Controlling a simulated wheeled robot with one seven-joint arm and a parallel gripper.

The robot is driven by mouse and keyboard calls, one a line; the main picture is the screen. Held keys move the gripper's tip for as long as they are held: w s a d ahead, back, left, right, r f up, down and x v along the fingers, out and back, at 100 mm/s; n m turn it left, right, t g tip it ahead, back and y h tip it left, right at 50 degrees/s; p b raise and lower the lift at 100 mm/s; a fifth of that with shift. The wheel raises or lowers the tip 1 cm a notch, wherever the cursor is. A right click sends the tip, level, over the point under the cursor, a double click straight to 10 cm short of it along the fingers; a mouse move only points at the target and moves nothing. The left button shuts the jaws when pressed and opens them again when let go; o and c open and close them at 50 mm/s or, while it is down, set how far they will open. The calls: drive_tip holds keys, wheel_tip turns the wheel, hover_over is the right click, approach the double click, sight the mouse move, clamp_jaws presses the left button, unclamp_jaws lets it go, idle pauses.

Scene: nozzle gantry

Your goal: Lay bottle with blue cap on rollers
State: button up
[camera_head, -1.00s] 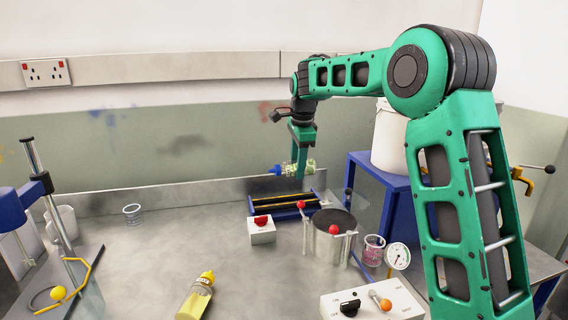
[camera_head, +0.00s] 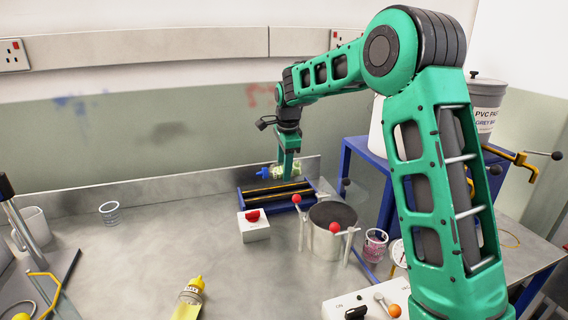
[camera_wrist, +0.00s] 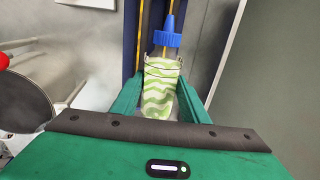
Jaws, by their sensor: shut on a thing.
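The bottle with the blue cap has a clear body with green wavy contents; the bottle (camera_wrist: 160,88) shows between my gripper's jaws in the wrist view, its blue cap (camera_wrist: 167,40) pointing away from the palm side. In the head view the bottle (camera_head: 277,172) lies on its side, cap to the left. My gripper (camera_head: 287,171) is shut on it, pointing down. The roller unit (camera_head: 272,196), a blue frame with dark rollers and yellow strips, is just below the bottle. I cannot tell whether the bottle touches the rollers.
A white box with a red button (camera_head: 253,225) stands in front of the rollers. A round pot with red-knobbed posts (camera_head: 330,232) is to the right. A yellow-capped bottle (camera_head: 188,298) lies at the front.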

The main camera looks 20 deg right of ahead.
drive_tip(key=shift+a+f, duration=0.1)
drive_tip(key=shift+f, duration=2.3)
drive_tip(key=shift+s+f, duration=0.1)
drive_tip(key=shift+f, duration=0.05)
drive_tip(key=o, duration=1.2)
drive_tip(key=shift+s+f, duration=0.1)
drive_tip(key=shift+w+r, duration=0.2)
drive_tip(key=shift+r, duration=4)
